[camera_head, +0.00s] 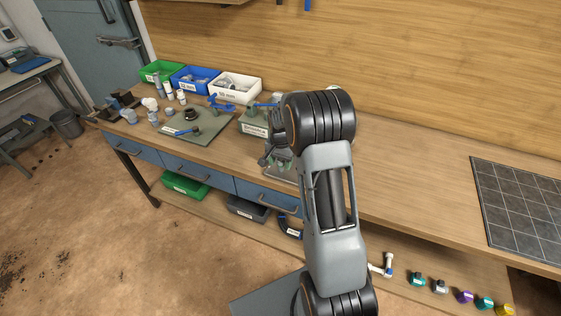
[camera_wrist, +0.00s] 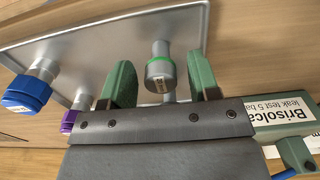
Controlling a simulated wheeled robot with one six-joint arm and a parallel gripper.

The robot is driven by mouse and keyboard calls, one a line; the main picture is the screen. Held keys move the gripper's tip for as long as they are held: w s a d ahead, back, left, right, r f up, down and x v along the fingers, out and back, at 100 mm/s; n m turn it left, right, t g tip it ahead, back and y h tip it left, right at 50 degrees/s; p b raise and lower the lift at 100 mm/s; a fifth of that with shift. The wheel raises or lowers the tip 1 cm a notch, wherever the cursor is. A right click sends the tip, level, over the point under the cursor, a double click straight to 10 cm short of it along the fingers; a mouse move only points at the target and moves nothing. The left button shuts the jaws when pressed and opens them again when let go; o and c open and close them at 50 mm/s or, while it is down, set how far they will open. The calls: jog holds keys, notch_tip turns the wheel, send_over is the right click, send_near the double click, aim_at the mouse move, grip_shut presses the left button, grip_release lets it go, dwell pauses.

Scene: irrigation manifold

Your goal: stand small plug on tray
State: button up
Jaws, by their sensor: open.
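A small grey plug with a green ring (camera_wrist: 160,74) shows between my gripper's fingers in the wrist view, its pale stem pointing away toward the metal tray. My gripper (camera_wrist: 164,82) is open, with one green finger on each side of the plug. Gaps show on both sides, so the fingers do not appear to touch it. The silver tray (camera_wrist: 90,42) lies behind the plug; whether the plug rests on it I cannot tell. In the head view the tray (camera_head: 278,174) is mostly hidden by my arm, and the plug cannot be made out.
A blue-capped part (camera_wrist: 27,91) and a purple one (camera_wrist: 69,121) are left of my gripper. A green labelled box (camera_wrist: 275,117) is close on the right. A green mat (camera_head: 211,122) and bins (camera_head: 235,88) are further left. The bench right of my arm is largely clear.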

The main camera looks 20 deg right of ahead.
jog(key=s+a+r+n+b, duration=0.1)
jog(key=s+r, duration=0.1)
jog(key=r, duration=0.6)
jog(key=s+a+r+n, duration=0.1)
jog(key=s+a+r, duration=0.1)
jog(key=r, duration=0.6)
jog(key=s+a+n+t, duration=0.2)
jog(key=s+a+n, duration=0.1)
jog(key=s, duration=0.6)
jog(key=s+a+n+t, duration=0.2)
jog(key=s+a+n, duration=0.2)
jog(key=s, duration=0.5)
jog(key=shift+a+r+n, duration=0.3)
jog(key=shift+a+r, duration=0.05)
jog(key=shift+r, duration=0.05)
